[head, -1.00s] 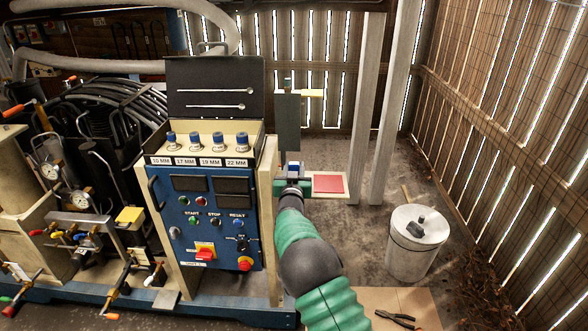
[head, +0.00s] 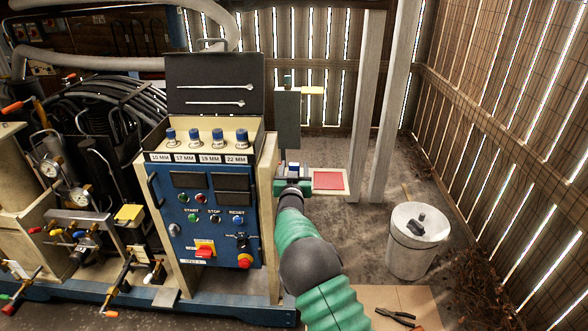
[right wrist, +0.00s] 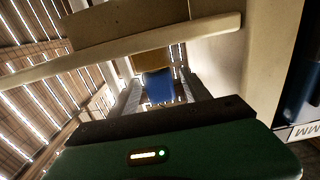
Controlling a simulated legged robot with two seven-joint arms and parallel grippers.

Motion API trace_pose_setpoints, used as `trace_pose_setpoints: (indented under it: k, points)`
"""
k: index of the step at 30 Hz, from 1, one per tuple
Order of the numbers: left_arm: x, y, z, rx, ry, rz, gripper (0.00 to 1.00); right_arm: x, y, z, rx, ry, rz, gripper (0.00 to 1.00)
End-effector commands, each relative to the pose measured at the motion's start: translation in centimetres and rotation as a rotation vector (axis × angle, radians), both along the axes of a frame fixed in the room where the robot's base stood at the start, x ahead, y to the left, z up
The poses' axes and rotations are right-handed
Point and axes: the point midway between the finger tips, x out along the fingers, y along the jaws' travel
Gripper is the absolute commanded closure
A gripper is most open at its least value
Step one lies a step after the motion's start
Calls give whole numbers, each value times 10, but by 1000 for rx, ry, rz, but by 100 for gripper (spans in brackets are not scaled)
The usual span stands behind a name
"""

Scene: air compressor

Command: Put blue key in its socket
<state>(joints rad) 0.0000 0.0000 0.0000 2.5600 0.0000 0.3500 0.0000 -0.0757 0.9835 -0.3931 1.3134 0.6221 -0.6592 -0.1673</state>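My right gripper (head: 292,180) is at the left end of a small pale board (head: 343,191), just right of the control cabinet. A small blue piece, probably the blue key (head: 293,167), shows at its fingertips. In the right wrist view, the blue piece (right wrist: 158,87) lies between two grey fingers and nearly fills the gap. I cannot tell whether the fingers press on it or only flank it. A red square (head: 328,180) lies on the board to the right. I cannot pick out the key's socket. My left gripper is out of view.
The blue control cabinet (head: 214,222) stands close left of my right arm, with several blue-topped sockets (head: 195,139) on top. A grey box (head: 287,120) on a post stands behind my gripper. A white bucket (head: 417,240) stands right. Pliers (head: 396,315) lie near the front.

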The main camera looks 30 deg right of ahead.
Motion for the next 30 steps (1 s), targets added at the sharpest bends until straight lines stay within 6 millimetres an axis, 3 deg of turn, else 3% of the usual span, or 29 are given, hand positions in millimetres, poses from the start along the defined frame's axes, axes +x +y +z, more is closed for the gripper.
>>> trace_pose_setpoints:
  k: [9, 14, 24, 30]
  points:
    - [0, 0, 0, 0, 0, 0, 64, -1, 1, 0, 1, 1, 0, 42]
    - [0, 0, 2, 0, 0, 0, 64, -16, 10, 1, 2, 1, 0, 42]
    - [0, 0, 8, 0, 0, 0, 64, -97, 59, 0, 2, 3, 2, 42]
    - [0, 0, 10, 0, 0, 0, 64, -133, 80, -1, 2, 1, 1, 42]
